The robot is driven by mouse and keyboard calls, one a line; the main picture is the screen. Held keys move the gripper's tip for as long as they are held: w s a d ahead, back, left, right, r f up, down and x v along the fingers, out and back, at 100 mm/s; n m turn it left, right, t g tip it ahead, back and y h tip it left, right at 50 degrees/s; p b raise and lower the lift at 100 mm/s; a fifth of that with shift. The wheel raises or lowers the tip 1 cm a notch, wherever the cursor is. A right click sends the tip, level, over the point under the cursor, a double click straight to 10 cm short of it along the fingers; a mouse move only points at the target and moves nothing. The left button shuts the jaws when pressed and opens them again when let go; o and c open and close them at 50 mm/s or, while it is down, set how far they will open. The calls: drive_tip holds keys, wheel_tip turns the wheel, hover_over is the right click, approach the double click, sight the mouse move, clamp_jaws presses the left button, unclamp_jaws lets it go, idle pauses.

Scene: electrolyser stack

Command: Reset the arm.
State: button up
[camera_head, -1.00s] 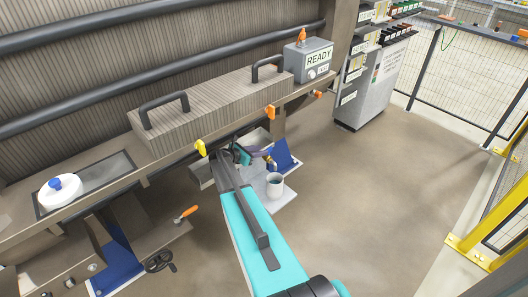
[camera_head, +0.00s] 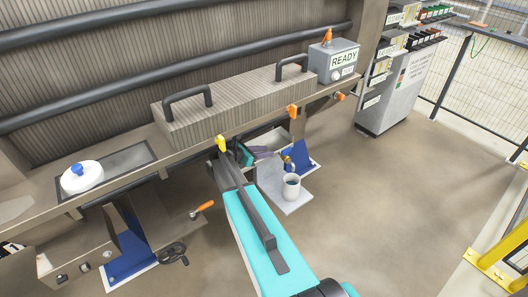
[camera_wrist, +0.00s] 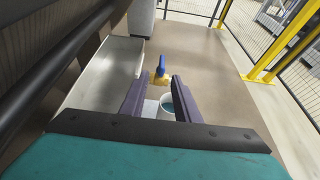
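My arm, with its turquoise link, reaches forward below the brown bench edge. My gripper (camera_head: 272,153) shows small and partly hidden behind the arm in the head view, with dark purple fingers. In the wrist view my gripper (camera_wrist: 158,84) has its two fingers well apart, with nothing held between them. Past the fingers stand a white cup (camera_wrist: 168,103) with bluish contents and a yellow piece with a blue handle (camera_wrist: 160,68). In the head view the cup (camera_head: 292,188) stands upright on a light plate to the right of my gripper.
The bench edge carries a yellow knob (camera_head: 221,144) and an orange knob (camera_head: 292,111) above the arm. A ribbed block with handles (camera_head: 240,98) and a READY box (camera_head: 335,62) sit on the bench. A grey cabinet (camera_head: 397,92) stands behind. Open floor lies to the right.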

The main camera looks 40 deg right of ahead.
drive_tip(key=s+a+f+m+g+y, duration=0.1)
drive_tip(key=s+a+f+m+y, duration=0.25)
drive_tip(key=s+a+f, duration=0.6)
drive_tip(key=s+a+f+m+y, duration=0.35)
drive_tip(key=s+a+f, duration=0.25)
drive_tip(key=a+f, duration=0.55)
drive_tip(key=s+a+f+m+g+y, duration=0.1)
drive_tip(key=s+a+m+y, duration=0.1)
drive_tip(key=s+a, duration=0.5)
drive_tip(key=s+a+f+m+g+y, duration=0.1)
drive_tip(key=s+a+m, duration=0.3)
drive_tip(key=s+a, duration=0.4)
drive_tip(key=s+a+f+m+g+y, duration=0.1)
drive_tip(key=s+a+f+m+y, duration=0.1)
drive_tip(key=s+a, duration=0.5)
drive_tip(key=a+m+y, duration=0.1)
drive_tip(key=a+m, duration=0.1)
drive_tip(key=a, duration=0.1)
drive_tip(key=shift+s+a+f, duration=0.2)
drive_tip(key=shift+a+f, duration=0.05)
drive_tip(key=shift+f, duration=0.05)
